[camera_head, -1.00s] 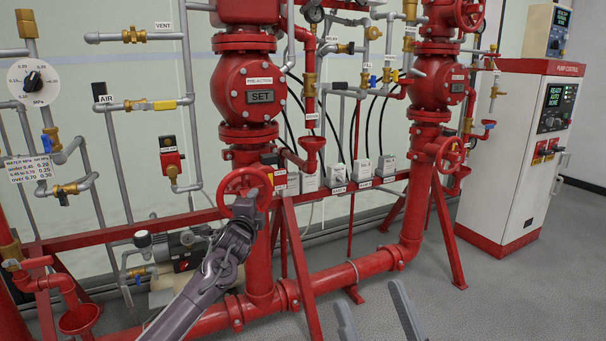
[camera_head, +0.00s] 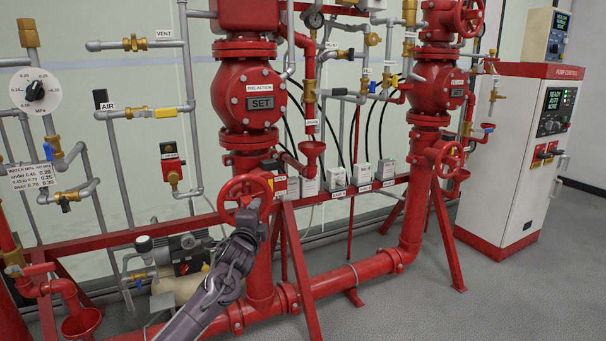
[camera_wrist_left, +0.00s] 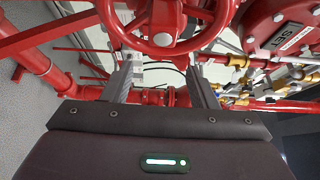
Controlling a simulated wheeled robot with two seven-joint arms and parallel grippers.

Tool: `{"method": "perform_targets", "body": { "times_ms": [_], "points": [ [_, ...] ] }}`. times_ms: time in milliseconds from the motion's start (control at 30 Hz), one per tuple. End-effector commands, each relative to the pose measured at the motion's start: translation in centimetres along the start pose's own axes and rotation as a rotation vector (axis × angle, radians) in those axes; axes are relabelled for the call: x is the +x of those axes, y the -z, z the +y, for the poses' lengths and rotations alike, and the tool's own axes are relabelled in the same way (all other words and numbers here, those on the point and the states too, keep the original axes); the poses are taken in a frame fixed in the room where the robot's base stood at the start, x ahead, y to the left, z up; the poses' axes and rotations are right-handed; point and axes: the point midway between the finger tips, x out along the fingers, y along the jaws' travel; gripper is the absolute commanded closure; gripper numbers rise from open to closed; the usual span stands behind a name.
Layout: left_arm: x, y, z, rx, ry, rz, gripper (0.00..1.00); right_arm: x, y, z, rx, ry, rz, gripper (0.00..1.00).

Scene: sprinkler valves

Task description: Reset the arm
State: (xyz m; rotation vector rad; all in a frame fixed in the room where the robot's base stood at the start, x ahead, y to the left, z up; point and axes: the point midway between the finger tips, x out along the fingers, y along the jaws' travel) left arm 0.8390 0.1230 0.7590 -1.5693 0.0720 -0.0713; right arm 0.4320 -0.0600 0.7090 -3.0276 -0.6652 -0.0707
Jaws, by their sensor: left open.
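My left gripper (camera_head: 248,217) is at the lower front of a red handwheel (camera_head: 222,197) low on the left red valve column. In the left wrist view my left gripper (camera_wrist_left: 162,66) is open, its two grey fingers apart. The handwheel (camera_wrist_left: 166,48) fills the top of that view, its lower rim just beyond the fingertips. I cannot tell whether they touch it. Above the wheel in the head view is the round red pre-action valve (camera_head: 252,92), with a plate reading SET. My right gripper is out of view.
A second red column carries another handwheel (camera_head: 449,160). The white pump control cabinet (camera_head: 510,165) stands at the right. Red slanted legs (camera_head: 301,270) and a low red pipe (camera_head: 335,280) cross in front. A small compressor (camera_head: 180,255) sits behind my arm. Grey floor (camera_head: 500,310) is clear at lower right.

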Motion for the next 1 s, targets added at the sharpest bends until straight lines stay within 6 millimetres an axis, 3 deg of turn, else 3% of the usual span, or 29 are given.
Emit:
{"method": "perform_targets", "body": {
  "times_ms": [167, 433, 567, 667, 800, 1000],
  "points": [
    [-0.2, 0.1, -0.1, 0.000, 0.000, 0.000, 0.47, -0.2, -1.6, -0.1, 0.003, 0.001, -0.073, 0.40],
    [-0.2, 0.1, 0.0, -0.001, 0.000, 0.001, 0.47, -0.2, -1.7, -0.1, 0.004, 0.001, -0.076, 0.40],
    [-1.1, 1.4, 1.6, -0.045, -0.016, 0.027, 0.47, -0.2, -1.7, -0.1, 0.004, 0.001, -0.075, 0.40],
    [-3.6, 4.3, 4.8, -0.158, -0.052, 0.087, 0.47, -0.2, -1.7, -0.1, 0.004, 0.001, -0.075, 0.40],
    [-9.6, 9.0, 9.4, -0.415, -0.120, 0.184, 0.47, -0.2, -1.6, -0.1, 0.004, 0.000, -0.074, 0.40],
    [-19.4, 12.8, 12.4, -0.803, -0.206, 0.266, 0.47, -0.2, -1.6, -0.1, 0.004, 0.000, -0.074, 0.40]
  ]
}}
